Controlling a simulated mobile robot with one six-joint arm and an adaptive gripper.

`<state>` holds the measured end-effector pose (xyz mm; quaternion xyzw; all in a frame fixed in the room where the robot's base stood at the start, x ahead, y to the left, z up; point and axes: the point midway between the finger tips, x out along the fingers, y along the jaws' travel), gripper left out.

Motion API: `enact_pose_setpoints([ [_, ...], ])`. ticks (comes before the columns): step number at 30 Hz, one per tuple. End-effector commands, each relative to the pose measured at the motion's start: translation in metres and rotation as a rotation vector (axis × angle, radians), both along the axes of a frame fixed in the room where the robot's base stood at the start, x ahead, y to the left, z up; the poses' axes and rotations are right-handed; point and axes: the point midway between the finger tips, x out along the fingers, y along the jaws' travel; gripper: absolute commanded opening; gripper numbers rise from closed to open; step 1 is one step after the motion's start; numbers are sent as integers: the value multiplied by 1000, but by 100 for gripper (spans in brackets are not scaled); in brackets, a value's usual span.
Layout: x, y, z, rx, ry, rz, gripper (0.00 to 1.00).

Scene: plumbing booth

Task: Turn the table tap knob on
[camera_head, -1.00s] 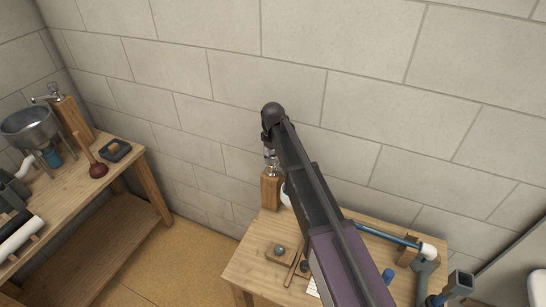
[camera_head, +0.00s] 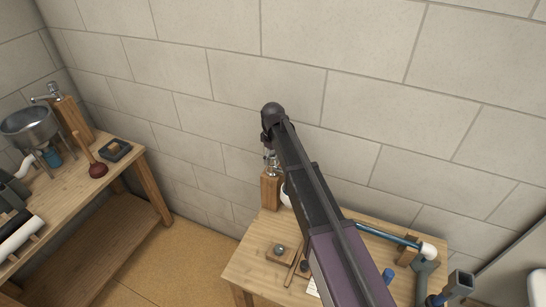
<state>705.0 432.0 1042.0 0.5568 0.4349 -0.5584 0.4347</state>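A metal tap (camera_head: 272,170) sits on top of a wooden post (camera_head: 270,190) at the back left of the right-hand table (camera_head: 245,268). My arm reaches up from the lower right and ends above this tap. My gripper (camera_head: 269,152) hangs below the arm's end, right over the tap, and is mostly hidden by the arm. I cannot tell whether its fingers touch the knob or how far apart they are. The knob itself cannot be made out. A second tap (camera_head: 52,92) stands on a post on the left-hand table.
The right-hand table holds a blue pipe (camera_head: 388,235), a grey pipe fitting (camera_head: 425,272) and a small wooden block with a ball (camera_head: 280,250). The left-hand table (camera_head: 95,190) bears a metal basin (camera_head: 30,128) and a plunger (camera_head: 97,169). A block wall (camera_head: 380,70) stands close behind.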

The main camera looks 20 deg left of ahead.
Motion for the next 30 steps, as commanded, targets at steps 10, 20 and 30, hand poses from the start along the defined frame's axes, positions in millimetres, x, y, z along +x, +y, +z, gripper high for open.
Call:
enact_pose_setpoints([
  [10, 1, 0, 0, 1, -1, -1, 100],
  [20, 1, 0, 0, 0, -2, -26, 100],
  [30, 1, 0, 0, 1, -3, -176, 100],
])
